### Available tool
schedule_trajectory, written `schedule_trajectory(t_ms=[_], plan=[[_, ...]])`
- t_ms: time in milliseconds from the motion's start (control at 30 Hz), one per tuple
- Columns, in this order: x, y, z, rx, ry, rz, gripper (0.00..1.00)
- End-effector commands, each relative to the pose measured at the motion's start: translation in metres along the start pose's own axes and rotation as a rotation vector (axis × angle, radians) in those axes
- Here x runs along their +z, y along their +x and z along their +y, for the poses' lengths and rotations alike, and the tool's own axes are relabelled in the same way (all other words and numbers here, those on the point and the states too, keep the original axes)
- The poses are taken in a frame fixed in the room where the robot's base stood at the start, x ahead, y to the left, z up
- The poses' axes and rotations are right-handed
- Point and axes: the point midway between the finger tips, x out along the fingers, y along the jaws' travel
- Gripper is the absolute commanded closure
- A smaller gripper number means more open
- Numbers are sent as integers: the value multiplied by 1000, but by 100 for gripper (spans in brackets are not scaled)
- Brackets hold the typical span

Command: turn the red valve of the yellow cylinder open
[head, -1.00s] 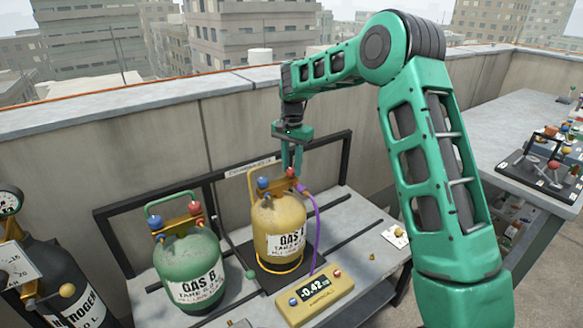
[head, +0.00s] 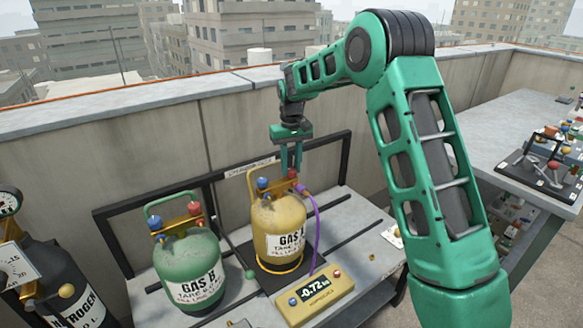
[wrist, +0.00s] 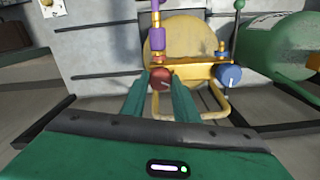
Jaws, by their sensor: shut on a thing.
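The yellow cylinder (head: 279,232), labelled GAS A, stands upright on a dark scale plate on the bench. In the head view its red valve (head: 292,173) is at the top right, mostly covered by my gripper (head: 291,168). In the wrist view the red valve knob (wrist: 161,78) sits between the two green fingertips, and my gripper (wrist: 160,88) is shut on it from above. The cylinder's blue valve (wrist: 228,76) is beside it, free. A purple hose (head: 315,225) runs from the cylinder's valve block down to the yellow scale display (head: 314,293), which reads -0.72 kg.
A green GAS B cylinder (head: 189,268) with its own red and blue valves stands close at left. A dark nitrogen cylinder (head: 62,300) is at far left. A black rail (head: 120,206) runs behind the bench. A cluttered table (head: 540,195) is at right.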

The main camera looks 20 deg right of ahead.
Motion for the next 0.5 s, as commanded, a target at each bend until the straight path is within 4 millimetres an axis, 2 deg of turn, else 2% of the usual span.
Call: schedule_trajectory(t_ms=[500], plan=[[-2, -2, -2, 1, -495, 7, 95]])
